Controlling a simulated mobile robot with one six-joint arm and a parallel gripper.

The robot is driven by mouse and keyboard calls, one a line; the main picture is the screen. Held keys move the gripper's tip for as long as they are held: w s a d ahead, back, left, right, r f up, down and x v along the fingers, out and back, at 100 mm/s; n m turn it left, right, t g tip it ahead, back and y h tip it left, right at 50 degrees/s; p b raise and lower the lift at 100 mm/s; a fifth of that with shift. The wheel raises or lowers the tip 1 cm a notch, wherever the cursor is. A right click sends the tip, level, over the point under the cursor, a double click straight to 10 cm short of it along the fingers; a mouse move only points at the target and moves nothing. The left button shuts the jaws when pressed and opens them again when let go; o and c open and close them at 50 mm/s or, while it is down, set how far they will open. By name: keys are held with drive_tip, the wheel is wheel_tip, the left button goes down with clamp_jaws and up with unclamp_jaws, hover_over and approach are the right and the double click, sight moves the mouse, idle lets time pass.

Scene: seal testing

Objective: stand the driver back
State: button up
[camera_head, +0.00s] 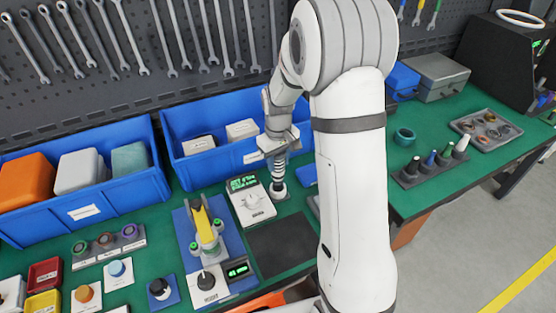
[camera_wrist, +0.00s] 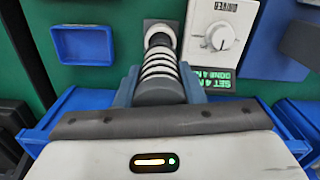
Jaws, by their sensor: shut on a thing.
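My gripper (camera_head: 278,146) is shut on the driver (camera_head: 279,170), an upright dark tool with black-and-white coils. In the wrist view the driver (camera_wrist: 161,68) sits between the two fingers and points away from the camera. Its far end meets or hovers over a pale ring on a small grey base (camera_wrist: 151,24); I cannot tell whether it touches. The white driver control box (camera_head: 249,203) stands just left of it in the head view, with a knob and a lit green screen. In the wrist view the box (camera_wrist: 220,37) is to the right.
Blue bins (camera_head: 180,183) stand behind, one with white boxes. A blue fixture (camera_head: 182,228) with a yellow lever lies left of the control box. A dark mat (camera_head: 280,246) is in front. A small blue tray (camera_wrist: 84,45) lies beside the driver. My arm hides part of the bench.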

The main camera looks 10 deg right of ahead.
drive_tip(key=shift+f, duration=0.15)
drive_tip(key=shift+f, duration=0.15)
drive_tip(key=o, duration=1.2)
drive_tip(key=shift+c, duration=0.2)
drive_tip(key=shift+r+p, duration=1.35)
drive_tip(key=shift+r, duration=1.15)
